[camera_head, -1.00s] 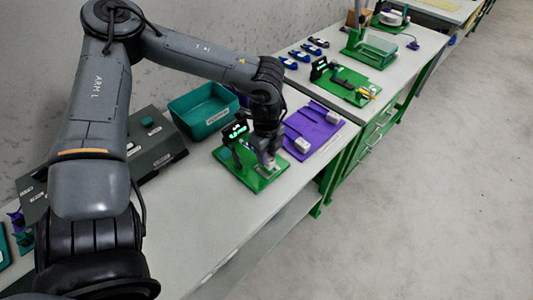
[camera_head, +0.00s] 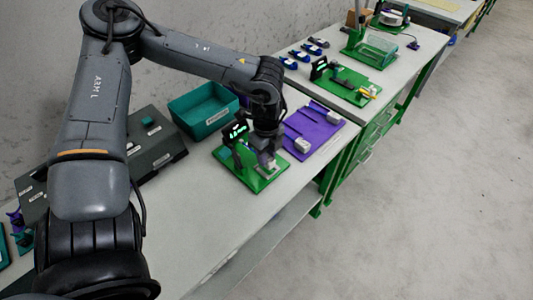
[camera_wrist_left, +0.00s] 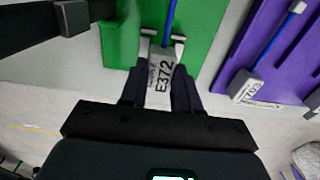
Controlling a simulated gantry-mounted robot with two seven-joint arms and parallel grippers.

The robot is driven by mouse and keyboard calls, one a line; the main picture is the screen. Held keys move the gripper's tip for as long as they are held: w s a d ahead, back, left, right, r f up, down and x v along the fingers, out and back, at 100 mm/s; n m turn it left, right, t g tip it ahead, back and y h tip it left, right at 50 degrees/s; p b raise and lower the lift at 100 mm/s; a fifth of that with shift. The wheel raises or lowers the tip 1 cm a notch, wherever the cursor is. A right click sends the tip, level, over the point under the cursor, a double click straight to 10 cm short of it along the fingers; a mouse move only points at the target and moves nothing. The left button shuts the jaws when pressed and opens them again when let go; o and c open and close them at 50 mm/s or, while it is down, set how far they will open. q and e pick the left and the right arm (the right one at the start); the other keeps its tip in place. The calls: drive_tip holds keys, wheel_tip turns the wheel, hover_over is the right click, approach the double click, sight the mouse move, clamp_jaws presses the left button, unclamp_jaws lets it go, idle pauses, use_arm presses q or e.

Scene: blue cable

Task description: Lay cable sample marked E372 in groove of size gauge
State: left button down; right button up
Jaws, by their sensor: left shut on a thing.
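My left gripper (camera_head: 268,165) is over the green size gauge (camera_head: 236,178), low at its near right part. In the left wrist view it is shut on the pale tag block of the cable sample marked E372 (camera_wrist_left: 161,76). The sample's blue cable (camera_wrist_left: 171,20) runs from the block up over the gauge's green base (camera_wrist_left: 203,28), between two pale metal pieces (camera_wrist_left: 179,38). I cannot tell whether the cable is seated in the groove. A lit display (camera_head: 235,131) stands at the gauge's back. My right gripper is not in view.
A purple mat (camera_head: 318,122) right of the gauge holds another tagged cable sample (camera_wrist_left: 246,87). Another green fixture (camera_head: 355,92) stands farther off. The bench front is clear.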

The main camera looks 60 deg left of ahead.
use_arm(q)
drive_tip(key=shift+f+b, duration=0.45)
drive_tip(key=shift+f, duration=0.1)
drive_tip(key=shift+f+b, duration=0.35)
drive_tip(key=shift+f+b, duration=0.5)
drive_tip(key=shift+f, duration=0.05)
idle(0.5)
drive_tip(key=c, duration=0.7)
unclamp_jaws()
drive_tip(key=shift+c, duration=0.2)
drive_tip(key=shift+r, duration=0.1)
drive_tip(key=shift+r+p, duration=2.95)
drive_tip(key=shift+r, duration=1)
